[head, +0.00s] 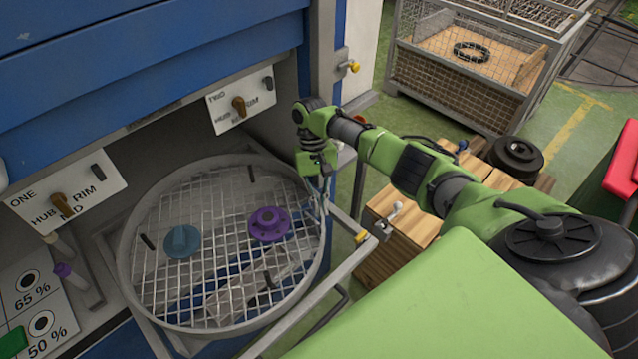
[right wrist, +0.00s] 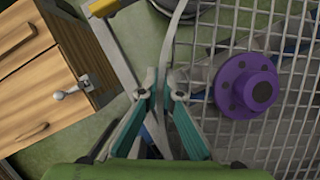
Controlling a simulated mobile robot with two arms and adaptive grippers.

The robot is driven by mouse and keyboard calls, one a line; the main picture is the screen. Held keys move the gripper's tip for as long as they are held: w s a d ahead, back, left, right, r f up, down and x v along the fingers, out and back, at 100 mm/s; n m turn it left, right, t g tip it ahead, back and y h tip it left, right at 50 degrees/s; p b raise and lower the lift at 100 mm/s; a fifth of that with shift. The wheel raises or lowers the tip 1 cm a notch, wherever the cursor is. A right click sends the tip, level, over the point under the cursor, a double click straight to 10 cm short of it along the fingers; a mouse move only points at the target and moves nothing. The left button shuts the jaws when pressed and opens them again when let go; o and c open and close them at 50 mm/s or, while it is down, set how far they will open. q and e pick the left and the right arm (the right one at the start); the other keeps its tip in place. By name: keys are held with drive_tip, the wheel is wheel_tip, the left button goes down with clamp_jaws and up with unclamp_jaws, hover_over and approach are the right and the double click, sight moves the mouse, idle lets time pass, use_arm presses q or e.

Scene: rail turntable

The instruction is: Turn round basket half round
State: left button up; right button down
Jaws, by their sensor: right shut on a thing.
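The round basket (head: 140,222) is a grey metal ring with a wire mesh floor, sitting in a pull-out frame in front of the blue machine. A purple flanged part (head: 268,224) and a blue round part (head: 182,242) lie on its mesh. My right gripper (head: 325,203) is at the basket's right rim. In the right wrist view its fingers (right wrist: 160,92) are closed on the rim (right wrist: 172,40), with the purple part (right wrist: 246,86) to the right. My left gripper is in neither view.
Sign plates with brown knobs, ONE (head: 68,196) and TRIO (head: 240,102), are on the machine front. A wooden cabinet (head: 400,225) stands right of the frame. A wire mesh crate (head: 460,85) stands farther back on the green floor.

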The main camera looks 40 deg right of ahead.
drive_tip(key=c, duration=2.2)
unclamp_jaws()
drive_tip(key=shift+c, duration=0.2)
wheel_tip(320, 180, up, 10)
